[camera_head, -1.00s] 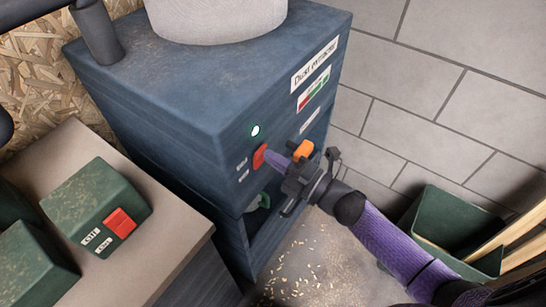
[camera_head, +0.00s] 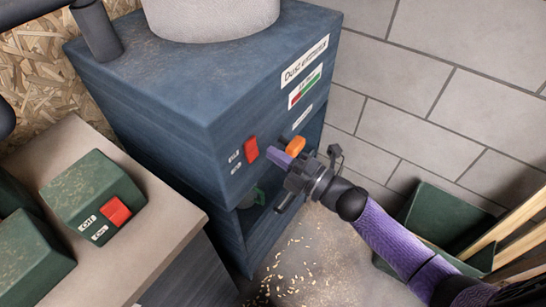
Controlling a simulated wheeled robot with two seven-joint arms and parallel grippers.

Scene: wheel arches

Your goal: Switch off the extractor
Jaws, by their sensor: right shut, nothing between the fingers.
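The dust extractor (camera_head: 150,130) is a blue-grey cabinet with a "Dust extractor" label on its front. A red rocker switch (camera_head: 251,150) sits on the front panel, with small labels to its left. No lit lamp shows above the switch. My right gripper (camera_head: 272,154) is shut and empty, with its purple fingertips just right of the switch and a small gap between them. An orange part (camera_head: 295,145) shows on the panel behind the gripper, partly hidden by it. My left gripper is not in view.
A green box with another red switch (camera_head: 117,211) stands on the bench (camera_head: 160,235) at left, beside other green boxes. A green bin (camera_head: 450,220) with wooden strips stands at right. Wood chips lie on the floor (camera_head: 290,265). A block wall is behind.

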